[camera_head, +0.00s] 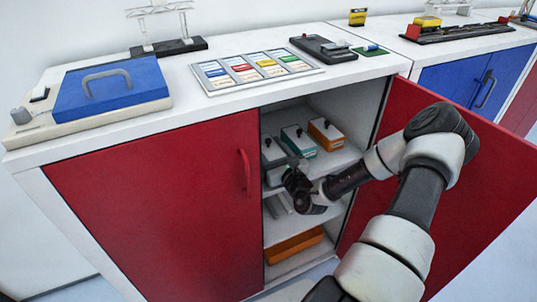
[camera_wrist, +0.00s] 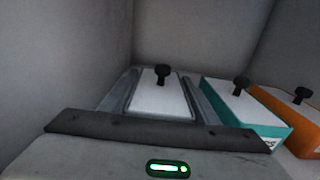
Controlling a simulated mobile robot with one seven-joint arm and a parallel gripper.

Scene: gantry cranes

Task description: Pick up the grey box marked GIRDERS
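The grey box (camera_wrist: 162,98) has a pale lid and a black knob; its marking is hidden. It stands leftmost on the upper shelf of the open cabinet, and its top also shows in the head view (camera_head: 273,153). My gripper (camera_wrist: 165,88) reaches into the cabinet, its fingers spread on either side of this box. The gripper appears open, with a thin dark gap at the left finger; contact at the right finger is unclear. In the head view my gripper (camera_head: 284,172) covers the box's lower front.
A teal box (camera_wrist: 240,105) and an orange box (camera_wrist: 290,112) stand close on the right. The cabinet's left wall (camera_wrist: 75,65) is near. The open red door (camera_head: 455,170) flanks my arm. An orange tray (camera_head: 293,246) lies on the lower shelf.

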